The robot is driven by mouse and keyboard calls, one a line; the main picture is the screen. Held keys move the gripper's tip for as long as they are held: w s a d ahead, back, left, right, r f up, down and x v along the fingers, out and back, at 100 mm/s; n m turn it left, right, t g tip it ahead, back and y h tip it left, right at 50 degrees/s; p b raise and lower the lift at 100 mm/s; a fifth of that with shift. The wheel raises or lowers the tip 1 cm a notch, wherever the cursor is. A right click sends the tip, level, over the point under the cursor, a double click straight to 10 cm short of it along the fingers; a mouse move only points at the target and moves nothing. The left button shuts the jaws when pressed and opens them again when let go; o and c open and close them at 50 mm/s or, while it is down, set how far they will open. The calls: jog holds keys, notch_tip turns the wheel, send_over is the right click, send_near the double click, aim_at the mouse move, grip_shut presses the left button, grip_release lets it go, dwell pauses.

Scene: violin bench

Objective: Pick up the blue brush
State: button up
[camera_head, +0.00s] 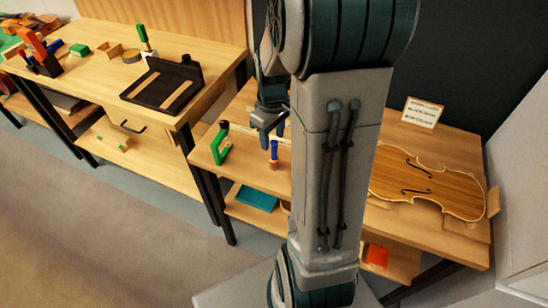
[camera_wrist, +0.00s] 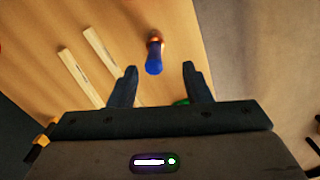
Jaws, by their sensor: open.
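The blue brush (camera_head: 274,152) stands upright on the wooden table, with a blue handle and a reddish-brown lower part. It also shows in the wrist view (camera_wrist: 154,55), slightly beyond and between the fingertips. My gripper (camera_head: 267,133) is open and empty, with its fingers pointing down just above and beside the brush in the head view. In the wrist view the two dark fingers (camera_wrist: 160,72) are spread apart on either side of the blue handle's line. I cannot tell the exact height gap.
A green clamp (camera_head: 221,146) stands left of the brush. Two pale wooden strips (camera_wrist: 84,62) lie beside it. A violin body (camera_head: 425,184) lies at the right, near a small sign (camera_head: 423,111). The left bench holds a black tray (camera_head: 162,82) and a green-handled brush (camera_head: 144,38).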

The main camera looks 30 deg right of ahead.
aim_at(274, 142)
jog(key=shift+w+d+f, duration=0.1)
jog(key=shift+d+f, duration=0.05)
jog(key=shift+f, duration=1.35)
jog(key=shift+w+d+f, duration=0.1)
jog(key=shift+d+f, duration=0.05)
jog(key=shift+f, duration=1.35)
grip_shut()
